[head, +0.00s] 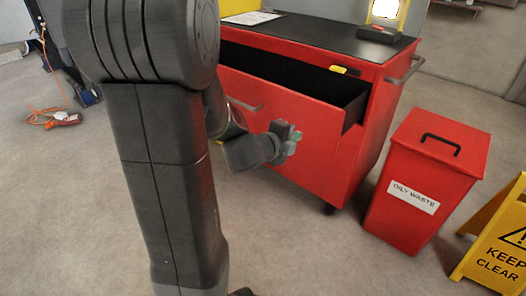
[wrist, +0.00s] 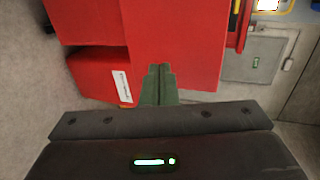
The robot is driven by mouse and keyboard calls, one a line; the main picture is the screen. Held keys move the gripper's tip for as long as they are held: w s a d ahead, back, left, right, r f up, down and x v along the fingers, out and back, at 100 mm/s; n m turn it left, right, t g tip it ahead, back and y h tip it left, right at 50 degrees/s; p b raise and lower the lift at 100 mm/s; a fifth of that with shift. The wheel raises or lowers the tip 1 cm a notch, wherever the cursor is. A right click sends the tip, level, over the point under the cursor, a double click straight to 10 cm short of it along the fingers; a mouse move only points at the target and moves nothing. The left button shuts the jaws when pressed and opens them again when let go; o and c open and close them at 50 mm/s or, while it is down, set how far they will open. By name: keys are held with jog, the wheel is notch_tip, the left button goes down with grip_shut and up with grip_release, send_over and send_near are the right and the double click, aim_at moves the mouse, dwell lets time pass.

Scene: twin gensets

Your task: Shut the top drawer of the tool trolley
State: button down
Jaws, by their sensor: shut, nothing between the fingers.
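The red tool trolley (head: 375,125) stands with its top drawer (head: 315,135) pulled out, its dark inside showing under the black worktop. The drawer's handle (head: 243,105) is on the front panel, left of my gripper. My gripper (head: 291,138) is shut and empty at the drawer's front face, right of the handle. In the wrist view my shut fingers (wrist: 159,72) point at the red drawer front (wrist: 180,35). I cannot tell whether they touch it. My arm hides the trolley's left part in the head view.
A red oily waste bin (head: 425,175) stands right of the trolley; it also shows in the wrist view (wrist: 95,72). A yellow warning sign (head: 500,245) is at the lower right. A lit lamp (head: 385,18) stands on the worktop. An orange cable (head: 50,117) lies on the floor at left.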

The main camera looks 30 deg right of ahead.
aim_at(315, 126)
jog(key=x, duration=0.5)
jog(key=shift+d+r+b, duration=0.3)
jog(key=shift+d+b, duration=0.05)
jog(key=shift+b, duration=0.05)
jog(key=shift+w+d, duration=0.35)
jog(key=shift+d, duration=0.45)
jog(key=shift+d+r, duration=0.1)
